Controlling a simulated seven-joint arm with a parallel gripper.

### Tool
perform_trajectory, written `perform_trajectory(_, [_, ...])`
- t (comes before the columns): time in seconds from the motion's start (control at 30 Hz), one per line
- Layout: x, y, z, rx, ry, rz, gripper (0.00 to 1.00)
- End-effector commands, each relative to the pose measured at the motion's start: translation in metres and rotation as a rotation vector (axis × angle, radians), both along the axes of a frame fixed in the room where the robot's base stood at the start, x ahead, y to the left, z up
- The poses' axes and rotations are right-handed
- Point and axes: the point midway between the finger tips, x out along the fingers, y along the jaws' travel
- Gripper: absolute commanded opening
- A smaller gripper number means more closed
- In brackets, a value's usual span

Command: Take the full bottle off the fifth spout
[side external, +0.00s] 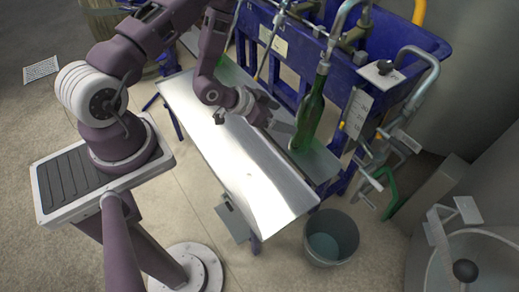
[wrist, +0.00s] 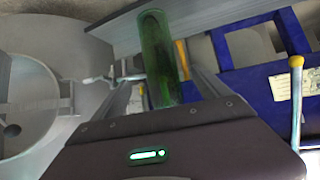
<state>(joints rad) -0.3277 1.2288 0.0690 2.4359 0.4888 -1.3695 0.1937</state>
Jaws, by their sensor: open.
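The green bottle (side external: 310,112) stands nearly upright at the right end of the filler. Its neck is up at a metal spout (side external: 337,30), and its base is at the grey ledge behind the bright tray. My gripper (side external: 272,108) is just left of the bottle at about its mid-height, with its fingers pointing toward it. In the wrist view the bottle (wrist: 158,58) appears between the two open fingers of my gripper (wrist: 162,85). The fingers look apart from the glass, and its lower end in that view is hidden by the gripper body.
The bright metal tray (side external: 235,150) lies bare below my arm. The blue filler frame (side external: 385,50) stands behind the bottle. A grey bucket (side external: 331,238) stands on the floor at the tray's right end. Bent pipes and a green handle (side external: 385,190) are right of the bottle.

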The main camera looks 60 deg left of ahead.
Motion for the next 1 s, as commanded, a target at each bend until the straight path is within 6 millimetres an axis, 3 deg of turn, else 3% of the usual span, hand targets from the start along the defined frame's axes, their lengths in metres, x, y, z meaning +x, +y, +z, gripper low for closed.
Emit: perform_trajectory(1.0, [0.062,-0.014,-0.052,0.000,0.000,0.000,0.86])
